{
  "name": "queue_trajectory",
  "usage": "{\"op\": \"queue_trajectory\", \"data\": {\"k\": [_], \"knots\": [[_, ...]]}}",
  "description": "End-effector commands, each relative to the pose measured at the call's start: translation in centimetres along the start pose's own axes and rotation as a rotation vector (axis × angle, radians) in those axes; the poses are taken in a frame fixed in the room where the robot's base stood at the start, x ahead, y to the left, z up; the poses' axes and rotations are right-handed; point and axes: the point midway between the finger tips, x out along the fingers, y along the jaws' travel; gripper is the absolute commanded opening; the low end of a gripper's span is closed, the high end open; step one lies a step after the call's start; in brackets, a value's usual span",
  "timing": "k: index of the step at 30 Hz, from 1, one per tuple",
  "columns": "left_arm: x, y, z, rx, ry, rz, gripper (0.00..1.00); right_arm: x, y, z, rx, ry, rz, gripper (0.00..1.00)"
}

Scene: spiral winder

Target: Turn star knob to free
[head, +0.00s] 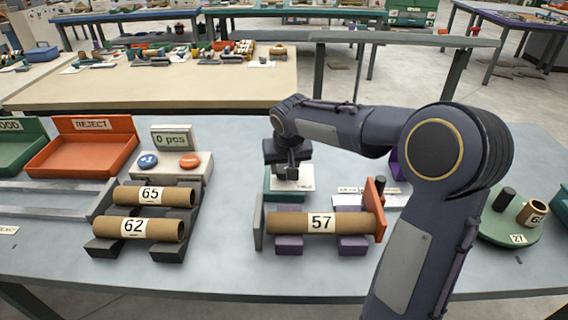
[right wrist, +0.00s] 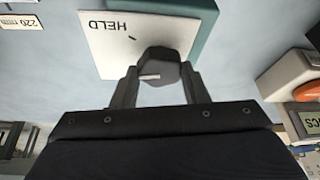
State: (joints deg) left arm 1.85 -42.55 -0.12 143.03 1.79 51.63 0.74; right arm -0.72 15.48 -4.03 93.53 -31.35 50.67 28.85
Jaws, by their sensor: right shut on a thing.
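The star knob (right wrist: 160,65) is a dark grey knob with a pale pointer mark, in the right wrist view. It sits over a white plate (right wrist: 105,45) lettered HELD, on a teal block (right wrist: 202,22). My right gripper (right wrist: 155,85) is shut on the knob, a finger at each side. In the head view my right gripper (head: 292,172) points down over the white plate (head: 290,184) and hides most of the knob. No FREE lettering is readable. My left gripper is not in view.
A cardboard tube marked 57 (head: 320,223) lies on purple cradles in front of the block. Tubes 65 (head: 152,195) and 62 (head: 135,228) lie on a dark rack at left. A counter (head: 172,138) reads 0 pcs. An orange REJECT tray (head: 85,150) stands behind.

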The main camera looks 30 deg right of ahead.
Motion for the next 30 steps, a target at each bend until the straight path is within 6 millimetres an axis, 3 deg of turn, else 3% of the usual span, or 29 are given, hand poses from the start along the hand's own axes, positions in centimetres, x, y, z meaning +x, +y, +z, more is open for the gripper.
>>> {"op": "queue_trajectory", "data": {"k": [30], "knots": [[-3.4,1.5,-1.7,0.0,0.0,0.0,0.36,0.0,0.6,-0.3,-0.886,-0.002,-0.37,0.18]]}}
